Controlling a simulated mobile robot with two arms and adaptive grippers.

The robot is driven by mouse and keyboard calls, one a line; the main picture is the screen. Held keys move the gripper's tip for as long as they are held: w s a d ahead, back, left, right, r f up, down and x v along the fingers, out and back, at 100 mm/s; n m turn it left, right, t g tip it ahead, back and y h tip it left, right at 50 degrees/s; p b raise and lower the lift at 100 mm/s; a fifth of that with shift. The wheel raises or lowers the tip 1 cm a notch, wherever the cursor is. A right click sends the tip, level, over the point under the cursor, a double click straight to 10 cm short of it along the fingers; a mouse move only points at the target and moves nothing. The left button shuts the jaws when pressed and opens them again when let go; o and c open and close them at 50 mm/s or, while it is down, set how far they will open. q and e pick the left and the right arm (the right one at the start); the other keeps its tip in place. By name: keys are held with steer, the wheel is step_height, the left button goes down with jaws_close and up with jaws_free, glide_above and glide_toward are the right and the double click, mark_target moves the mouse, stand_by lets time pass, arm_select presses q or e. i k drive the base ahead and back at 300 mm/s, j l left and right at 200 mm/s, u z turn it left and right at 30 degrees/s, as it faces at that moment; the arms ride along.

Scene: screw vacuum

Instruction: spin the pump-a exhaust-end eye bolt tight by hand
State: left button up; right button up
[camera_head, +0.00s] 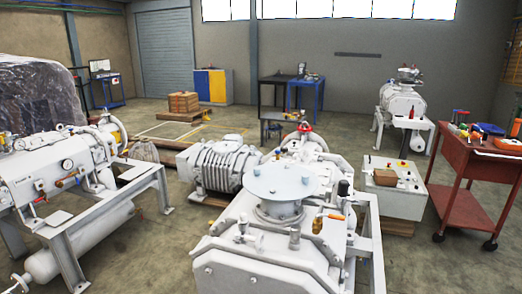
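A large white vacuum pump (262,265) fills the lower middle of the view, with a round bolted flange (281,181) on top. Small fittings stand around the flange, among them an upright grey fitting (294,238) and an orange-handled part (334,216). No label tells which pump is pump-a, and I cannot pick out the exhaust-end eye bolt among these small parts. Neither of my grippers is in view.
A second white machine (55,170) stands on a frame at left. A red tool cart (478,165) is at right, and a grey control box (392,192) stands beside the pump. Another pump (402,100) is at the back right. Open floor (150,245) lies between the left machine and the pump.

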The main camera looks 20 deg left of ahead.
mark_target(302, 159)
steer(key=u, duration=0.45)
steer(key=j+u, duration=0.1)
steer(key=u, duration=1.3)
steer(key=i+u, duration=0.1)
steer(key=u, duration=0.35)
steer(key=i+z, duration=0.1)
steer(key=i, duration=0.45)
steer(key=i+j, duration=0.1)
steer(key=i, duration=0.45)
steer(key=i+z, duration=0.15)
steer(key=i, duration=0.35)
steer(key=i+j+z, duration=0.1)
steer(key=i, duration=0.45)
steer(key=i+l+z, duration=0.1)
steer(key=i+z, duration=0.35)
steer(key=i, duration=0.15)
steer(key=i+z, duration=0.45)
steer(key=i, duration=0.15)
steer(key=i+j+z, duration=0.45)
steer(key=i+z, duration=0.35)
steer(key=i, duration=0.2)
steer(key=i+z, duration=0.3)
steer(key=i, duration=0.25)
steer(key=i+j+z, duration=0.35)
steer(key=i, duration=0.15)
